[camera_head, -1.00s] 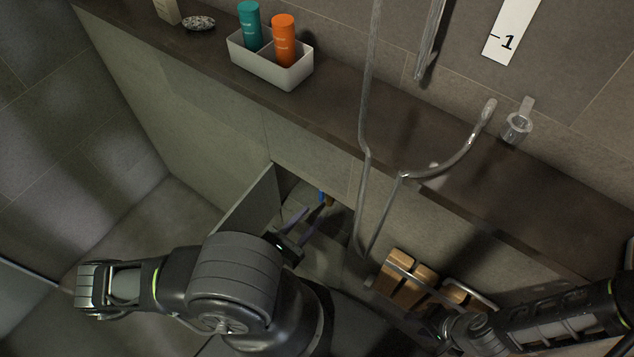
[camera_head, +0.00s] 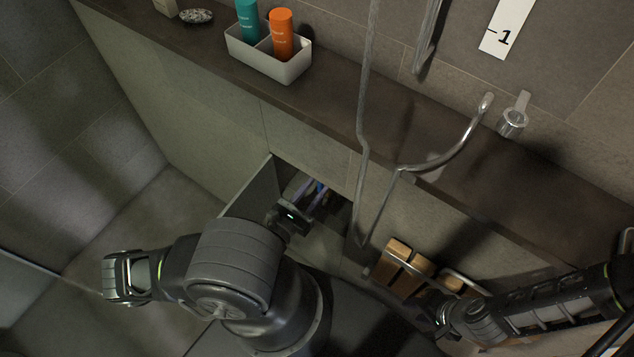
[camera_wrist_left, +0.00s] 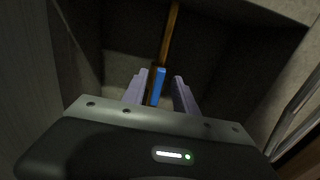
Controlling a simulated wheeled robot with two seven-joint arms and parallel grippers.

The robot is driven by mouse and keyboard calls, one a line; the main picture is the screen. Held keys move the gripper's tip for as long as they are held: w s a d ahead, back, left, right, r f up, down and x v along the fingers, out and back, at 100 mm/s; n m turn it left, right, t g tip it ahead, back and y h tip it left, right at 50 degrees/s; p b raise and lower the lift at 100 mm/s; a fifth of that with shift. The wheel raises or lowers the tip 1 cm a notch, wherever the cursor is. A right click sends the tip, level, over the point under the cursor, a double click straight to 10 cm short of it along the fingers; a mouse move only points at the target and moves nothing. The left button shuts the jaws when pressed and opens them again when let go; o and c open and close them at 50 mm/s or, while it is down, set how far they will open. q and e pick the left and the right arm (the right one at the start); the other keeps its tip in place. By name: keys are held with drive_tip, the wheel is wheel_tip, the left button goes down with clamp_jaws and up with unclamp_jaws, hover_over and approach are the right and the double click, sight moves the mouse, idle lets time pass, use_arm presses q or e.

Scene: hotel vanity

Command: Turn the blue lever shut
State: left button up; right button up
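The blue lever (camera_wrist_left: 158,86) shows in the left wrist view, in line with a brown pipe (camera_wrist_left: 169,35) inside a dark recess. My left gripper (camera_wrist_left: 159,88) is open, with its two purple fingers on either side of the lever. There is a gap to the right finger; the left finger is closer, and I cannot tell whether it touches. In the head view my left gripper (camera_head: 313,197) reaches into the wall opening, and the lever is mostly hidden there. My right gripper is around the lower right of the head view by the wooden slats, too dark to make out its fingers.
An open panel door (camera_head: 252,190) stands left of the opening. A ledge (camera_head: 340,115) runs above it with a white tray (camera_head: 285,70) of two bottles. A wooden slatted seat (camera_head: 403,262) is to the right.

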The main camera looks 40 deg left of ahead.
use_arm(q)
drive_tip(key=shift+w, duration=0.6)
clamp_jaws()
